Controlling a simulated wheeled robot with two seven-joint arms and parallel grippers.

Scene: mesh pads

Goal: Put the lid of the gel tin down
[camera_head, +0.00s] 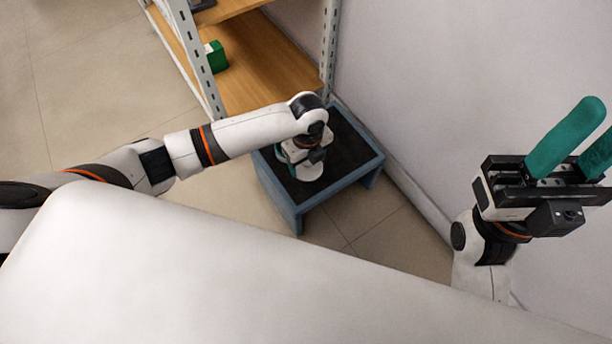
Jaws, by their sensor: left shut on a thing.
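My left gripper (290,162) points down over the dark top of a low blue-grey stool (350,172). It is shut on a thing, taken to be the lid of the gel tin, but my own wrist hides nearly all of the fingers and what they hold. I cannot tell whether the held thing touches the stool top. The gel tin cannot be made out in this view. My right gripper (584,138) is raised at the right edge, its two teal fingers apart with wall showing between them, and it looks empty.
A shelf unit with wooden boards (262,62) and grey metal posts stands behind the stool. A green box (216,57) sits on its board. The white wall (420,90) is close on the right. Bare tiled floor lies left of the stool.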

